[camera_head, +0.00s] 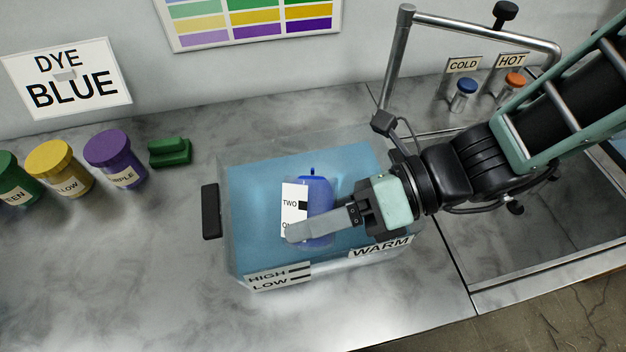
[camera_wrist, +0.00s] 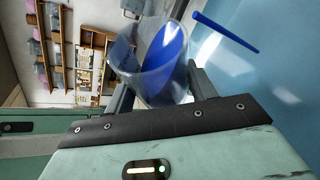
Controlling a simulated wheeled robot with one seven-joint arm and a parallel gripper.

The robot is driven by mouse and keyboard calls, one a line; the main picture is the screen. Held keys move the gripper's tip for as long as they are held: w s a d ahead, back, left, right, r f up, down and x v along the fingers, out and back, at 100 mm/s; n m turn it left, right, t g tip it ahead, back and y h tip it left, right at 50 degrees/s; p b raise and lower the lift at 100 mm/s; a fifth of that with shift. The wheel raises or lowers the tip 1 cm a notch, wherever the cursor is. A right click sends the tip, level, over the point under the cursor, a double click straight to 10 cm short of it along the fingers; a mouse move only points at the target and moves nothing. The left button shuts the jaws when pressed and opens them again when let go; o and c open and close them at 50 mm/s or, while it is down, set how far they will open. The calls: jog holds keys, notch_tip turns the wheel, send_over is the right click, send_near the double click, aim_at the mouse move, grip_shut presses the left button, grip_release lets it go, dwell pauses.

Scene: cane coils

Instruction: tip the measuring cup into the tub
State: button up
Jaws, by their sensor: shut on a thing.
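My gripper (camera_head: 318,228) is shut on the clear measuring cup (camera_head: 318,198), holding it over the tub (camera_head: 232,262). The cup has a white label marked TWO and blue liquid inside. In the wrist view the cup (camera_wrist: 150,80) looks tilted, with the blue liquid (camera_wrist: 172,58) slanting toward its rim. A thin blue streak (camera_wrist: 226,33) shows beyond the rim, over the tub; it looks like falling liquid. The clear tub holds pale blue water and has HIGH, LOW and WARM labels. One finger hides part of the cup.
Green, yellow (camera_head: 58,168) and purple (camera_head: 115,158) jars and a green block (camera_head: 170,152) stand left of the tub. A black handle (camera_head: 210,211) is on its left side. A sink with COLD (camera_head: 464,95) and HOT (camera_head: 511,85) taps lies right. The front-left counter is clear.

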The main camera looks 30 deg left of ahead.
jog(key=shift+f+m+g, duration=0.15)
jog(key=shift+m+g, duration=0.15)
dwell(0.4)
jog(key=shift+r+m+g+p, duration=0.45)
jog(key=shift+m+p, duration=0.15)
jog(key=shift+p, duration=0.2)
dwell(0.5)
jog(key=shift+f+m+g, duration=0.35)
jog(key=shift+m, duration=0.35)
dwell(0.7)
jog(key=shift+w+a+f+m+g+p, duration=0.2)
jog(key=shift+w+m+p, duration=0.15)
jog(key=shift+p, duration=0.25)
jog(key=shift+w+a+f+m+g+p, duration=0.1)
jog(key=shift+w+m+g+p, duration=0.15)
jog(key=shift+p, duration=0.35)
jog(key=shift+w+a+r+m+g+p, duration=0.1)
jog(key=shift+w+r+m+g+p, duration=0.35)
jog(key=shift+p, duration=0.75)
jog(key=shift+s+a+r+m+p, duration=0.1)
jog(key=shift+r+m+p, duration=0.15)
jog(key=shift+m+p, duration=0.7)
